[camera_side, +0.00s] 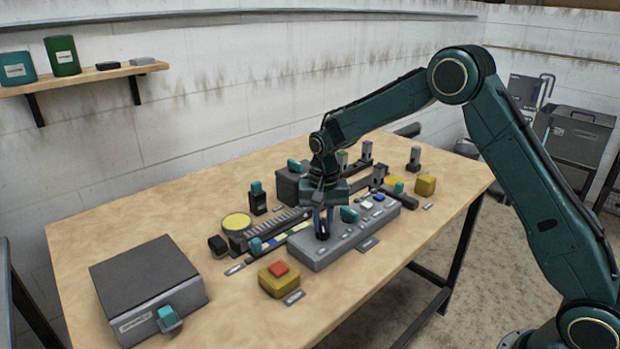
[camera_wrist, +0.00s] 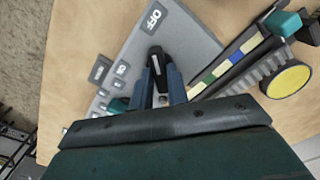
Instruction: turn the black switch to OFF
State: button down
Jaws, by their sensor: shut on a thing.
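The black switch (camera_wrist: 157,62) stands on a grey panel (camera_wrist: 190,28), with a white mark on its top. In the wrist view its visible end points up the picture, towards the white OFF label (camera_wrist: 154,18), a little to one side of it. My gripper (camera_wrist: 162,86) is shut on the switch, with one blue-grey finger on each side. In the side view my gripper (camera_side: 323,226) reaches down onto the left end of the grey panel (camera_side: 318,257); the switch there is mostly hidden by the fingers.
A teal knob (camera_side: 349,214) and a blue button (camera_side: 378,197) share the panel. A yellow block with a red button (camera_side: 278,269) stands in front. A striped strip (camera_side: 300,227) and a yellow disc (camera_side: 236,222) lie behind.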

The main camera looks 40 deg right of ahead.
jog(key=shift+m, duration=0.5)
jog(key=c, duration=1.4)
grip_release()
jog(key=shift+o, duration=0.2)
jog(key=shift+r, duration=0.15)
notch_tip(320, 180, up, 14)
jog(key=shift+f, duration=0.2)
jog(key=shift+r, duration=0.1)
